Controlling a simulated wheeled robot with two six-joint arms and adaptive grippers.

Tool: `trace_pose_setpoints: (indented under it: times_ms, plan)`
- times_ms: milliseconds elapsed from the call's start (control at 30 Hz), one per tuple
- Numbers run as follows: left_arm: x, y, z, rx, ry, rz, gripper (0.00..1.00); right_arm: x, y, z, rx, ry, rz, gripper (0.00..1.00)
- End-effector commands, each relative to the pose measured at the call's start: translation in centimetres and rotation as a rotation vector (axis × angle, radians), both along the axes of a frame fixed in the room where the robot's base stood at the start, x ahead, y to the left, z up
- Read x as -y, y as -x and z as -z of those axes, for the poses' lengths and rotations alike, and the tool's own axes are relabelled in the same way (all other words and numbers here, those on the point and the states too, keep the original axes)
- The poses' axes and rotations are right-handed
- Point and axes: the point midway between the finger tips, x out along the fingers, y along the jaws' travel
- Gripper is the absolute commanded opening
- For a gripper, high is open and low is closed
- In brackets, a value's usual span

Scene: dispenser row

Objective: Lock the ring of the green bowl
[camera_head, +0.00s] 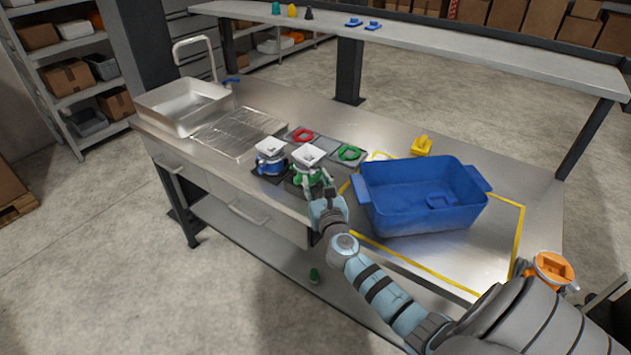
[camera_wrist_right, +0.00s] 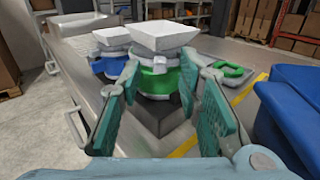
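The green bowl (camera_head: 300,180) sits on the bench under a white square hopper (camera_head: 308,156). In the right wrist view the green bowl (camera_wrist_right: 158,82) stands upright, with a pale ring (camera_wrist_right: 152,62) between it and the hopper. I cannot tell whether that ring is locked. My right gripper (camera_head: 319,190) is at the front of the green bowl; in the wrist view its two teal-padded fingers (camera_wrist_right: 158,90) are spread, one at each side of the bowl. I cannot tell whether they touch it. My left gripper is not in view.
A similar blue bowl (camera_head: 270,166) with a white hopper stands close on the left. Behind are a red ring-shaped piece (camera_head: 303,136) and a green one (camera_head: 349,153) on grey trays. A large blue bin (camera_head: 420,205) stands close on the right. A sink (camera_head: 182,107) is at far left.

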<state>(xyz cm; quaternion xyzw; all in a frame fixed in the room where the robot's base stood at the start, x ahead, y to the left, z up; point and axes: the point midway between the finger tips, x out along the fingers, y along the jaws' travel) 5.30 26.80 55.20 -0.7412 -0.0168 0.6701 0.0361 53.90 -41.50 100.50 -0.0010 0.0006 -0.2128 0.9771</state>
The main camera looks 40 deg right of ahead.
Motion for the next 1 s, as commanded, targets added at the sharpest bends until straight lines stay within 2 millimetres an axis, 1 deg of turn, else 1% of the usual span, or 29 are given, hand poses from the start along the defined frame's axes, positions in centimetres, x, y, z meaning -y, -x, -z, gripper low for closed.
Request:
trace_pose_setpoints:
  times_ms: [33,133,367,400,600,1000]
  plan:
    - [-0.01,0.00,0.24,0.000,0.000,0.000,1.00,0.23,-0.50,0.10,0.000,0.000,0.000,0.32]
    - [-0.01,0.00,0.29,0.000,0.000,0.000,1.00,0.46,-1.01,0.06,0.000,-0.001,-0.001,0.32]
    - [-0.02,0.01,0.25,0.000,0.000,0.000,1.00,0.52,-1.14,0.02,0.000,-0.001,-0.001,0.32]
    - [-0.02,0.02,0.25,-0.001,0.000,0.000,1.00,0.52,-1.14,0.02,0.000,-0.001,-0.001,0.30]
    - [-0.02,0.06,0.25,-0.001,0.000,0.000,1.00,0.50,-1.11,0.02,0.000,-0.002,-0.001,0.00]
    - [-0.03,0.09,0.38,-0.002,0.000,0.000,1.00,0.18,-1.27,0.06,0.001,-0.004,0.034,0.00]
